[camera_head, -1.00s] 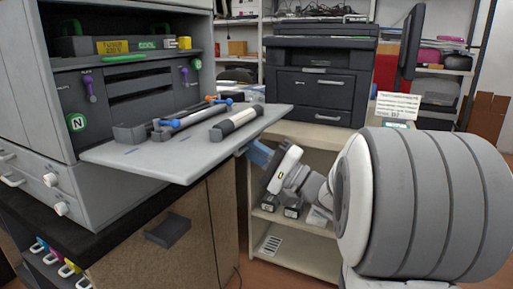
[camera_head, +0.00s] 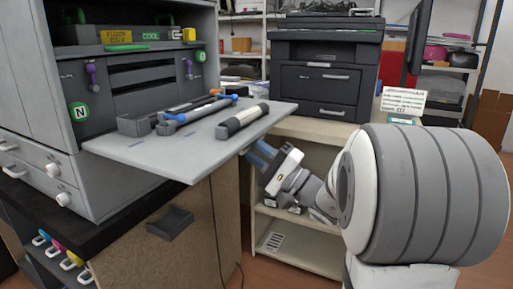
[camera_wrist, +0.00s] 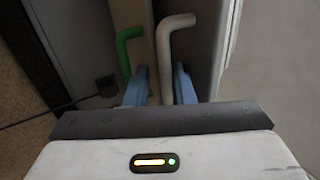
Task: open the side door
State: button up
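The large grey copier (camera_head: 105,90) stands at the left of the head view, with a flat panel (camera_head: 150,155) folded down at its front. Its right side face is mostly hidden. My gripper (camera_head: 262,155) is at the right, just past and below the panel's edge, its blue fingers partly hidden. In the wrist view my gripper (camera_wrist: 162,88) has its two blue fingers apart. A white bent handle (camera_wrist: 165,55) reaches down into the gap between them. A green bent handle (camera_wrist: 125,50) lies by the left finger. I cannot tell whether either finger touches a handle.
Several rollers (camera_head: 240,120) lie on the panel close above my gripper. A beige shelf unit (camera_head: 310,245) stands below and behind my arm, under a black printer (camera_head: 325,80). A dark cable (camera_wrist: 55,110) runs near the left finger. Brown floor shows at the bottom.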

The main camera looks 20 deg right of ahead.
jog(key=shift+o, duration=1.1)
jog(key=shift+d, duration=0.1)
jog(key=p+v, duration=0.1)
jog(key=v, duration=0.6)
jog(key=shift+s+d+f+p, duration=0.2)
jog(key=shift+s+d+p, duration=0.05)
jog(key=shift+p, duration=0.1)
jog(key=shift+s, duration=0.1)
